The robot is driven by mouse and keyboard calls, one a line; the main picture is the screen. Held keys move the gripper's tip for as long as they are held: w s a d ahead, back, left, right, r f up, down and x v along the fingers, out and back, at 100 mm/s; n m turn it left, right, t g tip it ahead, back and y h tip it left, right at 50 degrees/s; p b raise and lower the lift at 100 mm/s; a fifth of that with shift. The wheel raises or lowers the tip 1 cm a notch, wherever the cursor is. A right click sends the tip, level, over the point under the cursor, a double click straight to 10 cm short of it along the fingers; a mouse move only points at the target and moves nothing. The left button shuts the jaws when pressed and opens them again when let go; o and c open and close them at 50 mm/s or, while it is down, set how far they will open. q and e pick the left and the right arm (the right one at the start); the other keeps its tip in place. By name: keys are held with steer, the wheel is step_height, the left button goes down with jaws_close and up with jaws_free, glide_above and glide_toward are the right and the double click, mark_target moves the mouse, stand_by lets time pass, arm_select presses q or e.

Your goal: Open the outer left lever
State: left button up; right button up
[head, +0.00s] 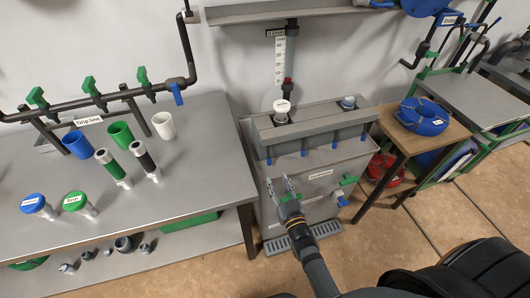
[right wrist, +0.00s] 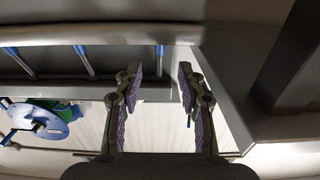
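The grey manifold box (head: 310,128) stands against the wall in the middle of the head view. Several thin blue levers hang along its front; the leftmost blue lever (head: 268,160) is at its left end. My right gripper (head: 280,188) is open and empty, in front of the cabinet, below and apart from that lever. In the right wrist view the open fingers (right wrist: 160,85) have nothing between them, and a blue lever (right wrist: 160,50) shows beyond them. My left gripper is not in view.
A grey bench (head: 120,240) at left carries cups and capped fittings. A pipe (head: 120,97) with green handles runs behind it. The cabinet front has a green handle (head: 348,180) and a blue handle (head: 341,200) at right. A wooden table (head: 440,135) holds a blue coil (head: 424,117).

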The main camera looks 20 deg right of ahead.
mark_target(270, 163)
steer(key=shift+w+r, duration=0.15)
steer(key=shift+w, duration=1.65)
steer(key=w, duration=0.3)
steer(key=w+b, duration=0.1)
steer(key=w, duration=0.2)
steer(key=shift+a+f, duration=0.15)
steer(key=shift+f, duration=0.05)
steer(key=shift+w, duration=0.35)
steer(key=shift+c, duration=0.7)
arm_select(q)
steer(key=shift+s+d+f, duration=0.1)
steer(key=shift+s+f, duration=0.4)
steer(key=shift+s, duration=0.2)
arm_select(e)
jaws_close()
